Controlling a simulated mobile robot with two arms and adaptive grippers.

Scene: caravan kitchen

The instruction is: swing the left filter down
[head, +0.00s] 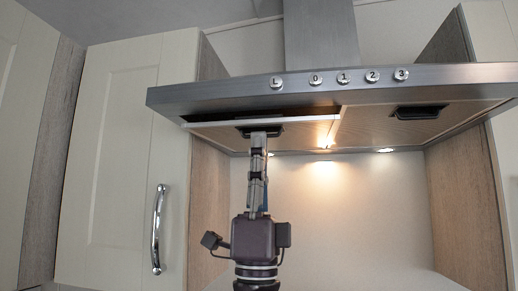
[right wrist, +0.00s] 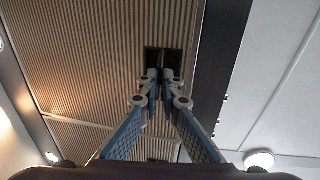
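The left filter (head: 297,136) is a ribbed metal panel under the cooker hood. Its front edge hangs a little below the hood's front, with a dark gap above it. It fills much of the right wrist view (right wrist: 100,50). Its black recessed handle (head: 245,130) is at the front edge. My right gripper (head: 259,136) reaches up from below to this handle. In the right wrist view its fingertips (right wrist: 161,76) are close together at the handle and look closed on it; the fingers partly hide the grip. My left gripper is not in view.
The right filter (head: 375,124) sits level in the hood, with its own black handle (head: 420,112). The hood's front panel (head: 220,94) carries several round buttons. A cabinet door (head: 110,150) with a chrome handle (head: 158,230) is at left.

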